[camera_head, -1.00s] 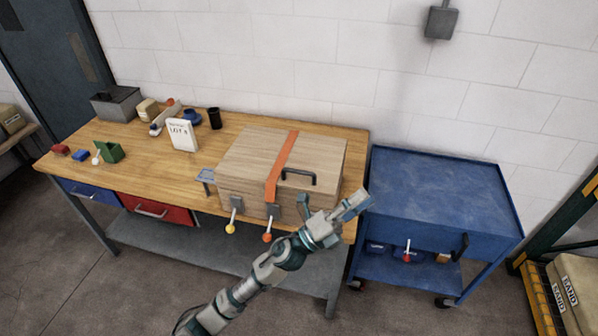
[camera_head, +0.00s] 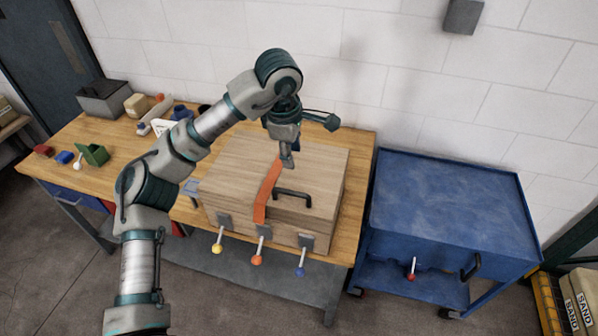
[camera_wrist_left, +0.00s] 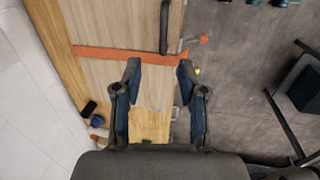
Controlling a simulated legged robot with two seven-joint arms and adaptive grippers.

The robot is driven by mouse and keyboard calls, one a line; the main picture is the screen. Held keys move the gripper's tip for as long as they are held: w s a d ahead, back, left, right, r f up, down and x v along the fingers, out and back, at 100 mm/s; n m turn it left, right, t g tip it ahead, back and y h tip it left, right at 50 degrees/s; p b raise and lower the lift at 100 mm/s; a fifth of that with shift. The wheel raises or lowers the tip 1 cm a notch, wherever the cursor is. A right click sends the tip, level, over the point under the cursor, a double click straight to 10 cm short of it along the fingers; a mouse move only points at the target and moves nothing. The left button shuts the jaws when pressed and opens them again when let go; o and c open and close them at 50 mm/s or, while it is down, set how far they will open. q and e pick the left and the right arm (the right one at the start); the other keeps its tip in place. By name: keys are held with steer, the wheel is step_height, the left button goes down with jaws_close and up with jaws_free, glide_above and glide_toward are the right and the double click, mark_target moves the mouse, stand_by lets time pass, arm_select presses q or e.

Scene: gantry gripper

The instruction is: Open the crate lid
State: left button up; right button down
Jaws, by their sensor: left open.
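The wooden crate (camera_head: 225,195) stands on the workbench with its lid (camera_head: 320,170) closed. An orange strap (camera_head: 268,190) crosses the lid, and a black handle (camera_head: 293,195) sits to its right. Three latches line the front, with yellow (camera_head: 217,249), orange (camera_head: 257,260) and blue (camera_head: 300,271) knobs on levers that point down and outward. My left gripper (camera_head: 287,161) is above the lid, behind the handle, holding nothing. The left wrist view shows its fingers (camera_wrist_left: 158,75) spread apart over the lid, with the handle (camera_wrist_left: 164,28) beyond them. My right gripper is out of view.
A blue cart (camera_head: 445,205) stands right of the workbench (camera_head: 355,215), its top clear. A grey box (camera_head: 104,99) and a green bin (camera_head: 94,154) are at the bench's left. The white wall (camera_head: 400,80) is close behind. My left arm hides part of the bench.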

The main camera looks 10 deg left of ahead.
arm_select(q)
glide_toward(290, 192)
steer(key=f, duration=0.2)
steer(key=w+f, duration=0.1)
steer(key=f, duration=0.2)
steer(key=shift+d+b, duration=0.1)
steer(key=shift+b, duration=0.25)
steer(key=shift+w+d+f, duration=0.1)
steer(key=shift+d+f, duration=0.15)
steer(key=shift+f, duration=0.85)
steer(key=shift+w+f, duration=0.2)
steer(key=shift+f, duration=0.5)
steer(key=shift+a, duration=0.25)
steer(key=c, duration=0.7)
jaws_close()
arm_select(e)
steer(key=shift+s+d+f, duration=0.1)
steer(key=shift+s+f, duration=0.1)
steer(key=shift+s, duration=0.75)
